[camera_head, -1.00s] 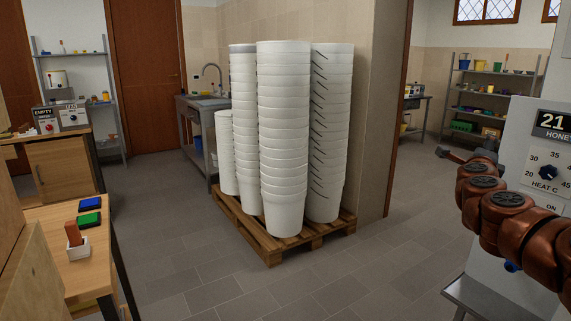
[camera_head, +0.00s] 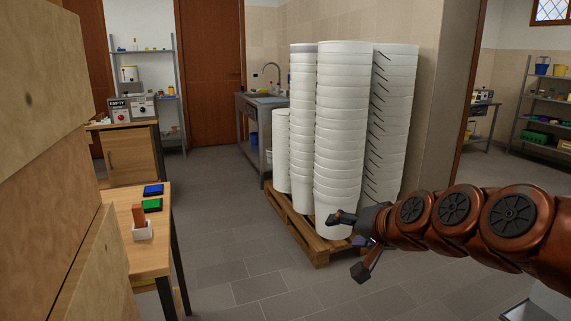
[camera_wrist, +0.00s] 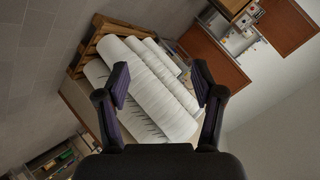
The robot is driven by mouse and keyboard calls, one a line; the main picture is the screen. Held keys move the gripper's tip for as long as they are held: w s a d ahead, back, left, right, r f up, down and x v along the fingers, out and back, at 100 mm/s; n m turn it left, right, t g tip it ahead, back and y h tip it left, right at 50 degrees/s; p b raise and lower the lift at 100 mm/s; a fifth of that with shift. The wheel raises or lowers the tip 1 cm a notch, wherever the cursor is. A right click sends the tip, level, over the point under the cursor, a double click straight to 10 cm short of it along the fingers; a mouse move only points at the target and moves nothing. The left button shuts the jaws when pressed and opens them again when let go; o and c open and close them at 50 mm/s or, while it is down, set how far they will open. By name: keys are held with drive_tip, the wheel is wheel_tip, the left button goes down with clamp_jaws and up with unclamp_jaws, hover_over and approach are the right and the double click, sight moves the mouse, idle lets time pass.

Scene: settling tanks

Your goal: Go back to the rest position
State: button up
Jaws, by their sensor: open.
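My gripper (camera_head: 352,246) is at the end of my copper-coloured arm, which reaches in from the right of the head view. Its fingers are spread apart, with nothing between them. In the head view it overlaps the lower part of the white bucket stacks (camera_head: 341,130) and the edge of the wooden pallet (camera_head: 292,220). In the wrist view my gripper (camera_wrist: 160,84) shows both fingers wide apart, and the bucket stacks (camera_wrist: 150,90) lie tilted in the picture beyond them. I see no contact with the buckets.
At the left, tall wooden boxes (camera_head: 45,130) stand close beside a small table (camera_head: 150,255) with a blue pad, a green pad and a white holder. A wooden cabinet (camera_head: 132,160) and a sink (camera_head: 262,100) stand behind. The tiled floor (camera_head: 215,215) between the table and pallet is clear.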

drive_tip(key=s+a+f+n+g+h, duration=0.15)
drive_tip(key=s+f+n+g, duration=0.4)
drive_tip(key=s+f, duration=0.95)
drive_tip(key=s+d+f+g+h, duration=0.1)
drive_tip(key=s+d+g+h, duration=0.2)
drive_tip(key=s, duration=0.7)
drive_tip(key=s+d+f+g+h, duration=0.15)
drive_tip(key=s+d+g, duration=0.3)
drive_tip(key=s, duration=0.55)
wheel_tip(320, 180, up, 18)
drive_tip(key=t+y+p, duration=0.1)
drive_tip(key=p, duration=1.6)
drive_tip(key=shift+w+a+r+m, duration=0.15)
drive_tip(key=shift+w+a+m, duration=0.2)
drive_tip(key=shift+a+m, duration=0.1)
